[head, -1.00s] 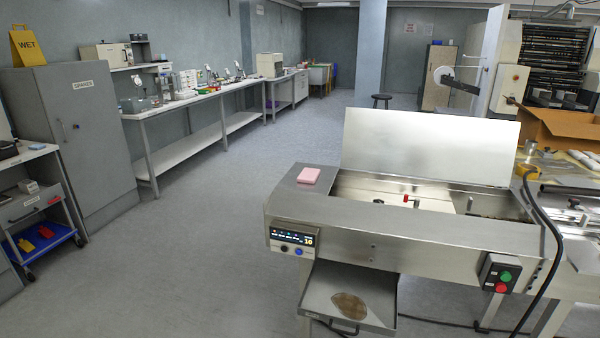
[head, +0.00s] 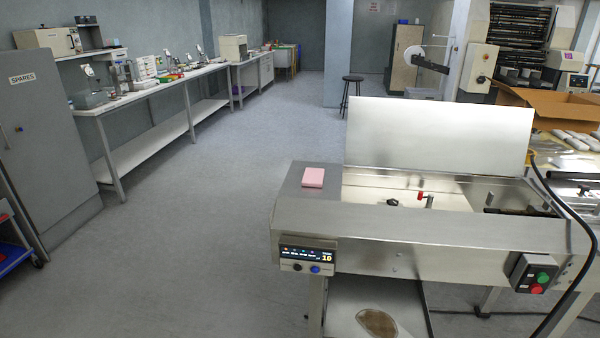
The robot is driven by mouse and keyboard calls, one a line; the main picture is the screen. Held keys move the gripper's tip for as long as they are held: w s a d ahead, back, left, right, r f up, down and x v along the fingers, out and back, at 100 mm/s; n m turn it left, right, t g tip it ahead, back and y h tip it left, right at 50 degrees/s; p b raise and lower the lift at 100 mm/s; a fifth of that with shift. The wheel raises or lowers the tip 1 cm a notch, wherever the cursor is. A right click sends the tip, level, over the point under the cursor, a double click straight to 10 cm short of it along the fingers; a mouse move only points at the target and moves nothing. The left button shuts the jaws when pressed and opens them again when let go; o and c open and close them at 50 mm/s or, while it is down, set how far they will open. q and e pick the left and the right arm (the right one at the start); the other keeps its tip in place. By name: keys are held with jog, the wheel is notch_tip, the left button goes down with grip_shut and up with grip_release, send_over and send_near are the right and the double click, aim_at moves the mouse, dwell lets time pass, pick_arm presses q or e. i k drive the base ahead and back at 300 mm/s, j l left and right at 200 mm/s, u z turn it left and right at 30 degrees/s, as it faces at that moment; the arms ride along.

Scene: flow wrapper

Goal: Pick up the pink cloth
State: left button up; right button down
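The pink cloth (head: 313,177) is a small folded pad in the head view. It lies flat on the left end of the steel top of the flow wrapper (head: 400,228), beside the machine's open bay. Nothing covers it. Neither of my grippers shows in the head view.
A raised steel lid (head: 438,135) stands behind the open bay. A control panel (head: 307,258) and a red-green switch box (head: 534,276) face forward. A low tray with a brown stain (head: 376,322) sits underneath. A black cable (head: 572,220) hangs at right. Floor left of the machine is clear.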

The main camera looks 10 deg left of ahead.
aim_at(312, 178)
jog(key=i+j, duration=0.15)
jog(key=j, duration=0.2)
jog(key=i+j, duration=0.15)
jog(key=j, duration=0.2)
jog(key=i+j, duration=0.15)
jog(key=j, duration=0.2)
jog(key=i+j, duration=0.15)
jog(key=j, duration=0.25)
jog(key=i+j, duration=0.15)
jog(key=j, duration=0.2)
jog(key=i+j, duration=0.15)
jog(key=j, duration=0.2)
jog(key=i+j, duration=0.15)
jog(key=j, duration=0.2)
jog(key=i+j, duration=0.15)
jog(key=j, duration=0.2)
jog(key=i+j+z, duration=0.1)
jog(key=j+z, duration=0.2)
jog(key=i+j+z, duration=0.1)
jog(key=j+z, duration=0.2)
jog(key=j, duration=0.1)
